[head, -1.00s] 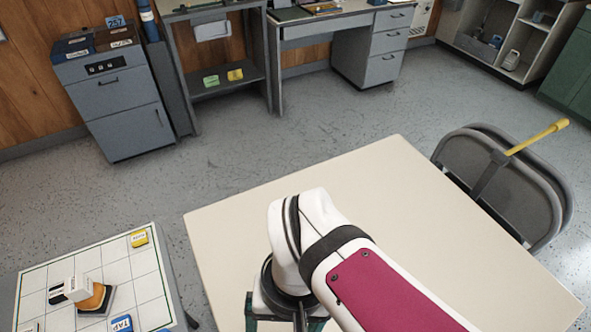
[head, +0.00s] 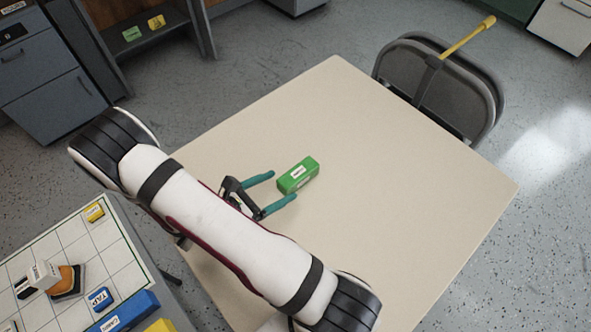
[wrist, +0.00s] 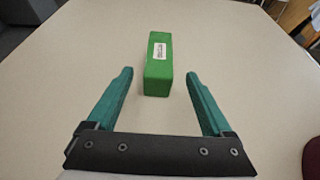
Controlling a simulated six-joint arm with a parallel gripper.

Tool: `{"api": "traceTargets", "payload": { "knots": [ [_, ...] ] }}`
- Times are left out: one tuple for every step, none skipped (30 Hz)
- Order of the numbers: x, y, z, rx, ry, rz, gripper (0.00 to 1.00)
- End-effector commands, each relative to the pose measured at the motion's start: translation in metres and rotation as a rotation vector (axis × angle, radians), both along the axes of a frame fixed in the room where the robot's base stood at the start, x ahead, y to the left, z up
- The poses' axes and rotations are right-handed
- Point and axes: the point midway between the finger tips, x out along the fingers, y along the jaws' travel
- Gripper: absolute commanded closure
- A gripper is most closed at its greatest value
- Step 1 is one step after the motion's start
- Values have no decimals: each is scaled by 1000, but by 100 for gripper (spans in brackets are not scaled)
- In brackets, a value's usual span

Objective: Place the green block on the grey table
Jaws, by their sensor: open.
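The green block (head: 298,175) has a small white label and rests on the beige-topped table (head: 400,180). In the wrist view the block (wrist: 158,68) stands just past the fingertips, centred between them. My gripper (head: 281,192) is open and empty, with its two teal fingers low over the tabletop and pointing at the block. The fingers also show in the wrist view (wrist: 159,75), apart from the block on both sides. The table's top looks cream rather than grey.
A white gridded board table (head: 70,240) with several labelled blocks stands at the lower left. A folded grey chair (head: 445,85) with a yellow-handled tool leans beyond the table's far right edge. The tabletop right of the block is clear.

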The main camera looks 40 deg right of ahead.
Motion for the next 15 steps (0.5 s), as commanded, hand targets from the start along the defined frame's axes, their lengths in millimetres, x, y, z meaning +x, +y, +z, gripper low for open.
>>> {"api": "traceTargets", "payload": {
  "knots": [
    [-1,-11,-4,0,3,-5,15],
    [-1,-16,-6,0,2,-6,15],
    [-1,-21,-8,0,2,-4,15],
    [-1,-24,-10,0,1,-4,15],
    [0,-27,-11,1,0,-2,15],
    [-1,-32,-12,1,-1,-5,15],
    [0,-37,-12,1,-1,-5,15],
    [0,-44,-13,1,0,-7,15],
    [0,-53,-14,1,-1,-8,15],
    [1,-59,-15,1,-1,-8,15],
    [1,-65,-16,1,0,-8,15],
    [1,-71,-19,1,0,-6,15],
    [1,-75,-20,1,-1,-6,15],
    [1,-77,-21,1,-1,-6,15],
    [1,-80,-22,1,-1,-5,15]
  ]
}}
